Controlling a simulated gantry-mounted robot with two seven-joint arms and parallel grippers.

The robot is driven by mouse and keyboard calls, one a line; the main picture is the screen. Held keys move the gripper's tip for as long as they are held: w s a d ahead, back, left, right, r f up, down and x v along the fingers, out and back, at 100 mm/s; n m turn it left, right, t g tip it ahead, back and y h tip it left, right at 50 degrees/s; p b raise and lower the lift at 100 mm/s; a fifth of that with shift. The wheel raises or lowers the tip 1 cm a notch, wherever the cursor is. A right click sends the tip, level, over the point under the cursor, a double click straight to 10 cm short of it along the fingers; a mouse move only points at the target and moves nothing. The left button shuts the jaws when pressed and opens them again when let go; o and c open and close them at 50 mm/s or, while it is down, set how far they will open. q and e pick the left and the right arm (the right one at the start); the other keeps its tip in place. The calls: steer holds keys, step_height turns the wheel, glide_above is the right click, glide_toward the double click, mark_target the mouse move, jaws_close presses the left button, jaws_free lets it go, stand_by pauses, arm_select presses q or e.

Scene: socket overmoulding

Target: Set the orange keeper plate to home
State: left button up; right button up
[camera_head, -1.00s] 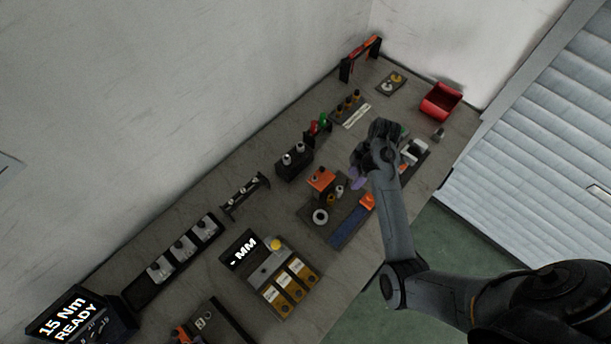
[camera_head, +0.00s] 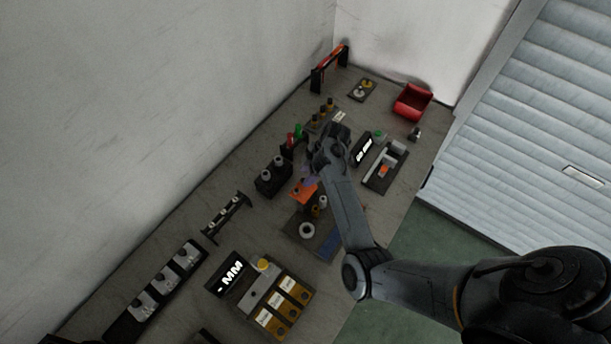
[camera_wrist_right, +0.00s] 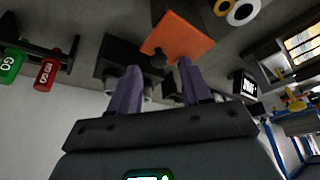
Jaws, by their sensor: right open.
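The orange keeper plate (camera_head: 303,192) sits on top of a dark stand on the fixture base (camera_head: 294,225) in the head view. In the right wrist view the same plate (camera_wrist_right: 180,36) lies just ahead of the fingers, with a dark knob at its near edge. My right gripper (camera_wrist_right: 158,72) is open, its two purple fingers spread with nothing held between them. In the head view this gripper (camera_head: 309,179) is right beside the plate, partly hidden by its own wrist. I cannot tell whether a finger touches the plate. My left gripper is out of view.
A black block (camera_head: 272,178) with two silver knobs stands left of the plate. Green and red tags (camera_wrist_right: 48,74) hang close by. A white ring (camera_head: 307,230) is on the fixture base. A grey fixture (camera_head: 386,165) stands to the right, and a red bin (camera_head: 412,103) at the back.

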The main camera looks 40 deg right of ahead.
steer(key=shift+x, duration=0.95)
steer(key=shift+c, duration=0.5)
jaws_close()
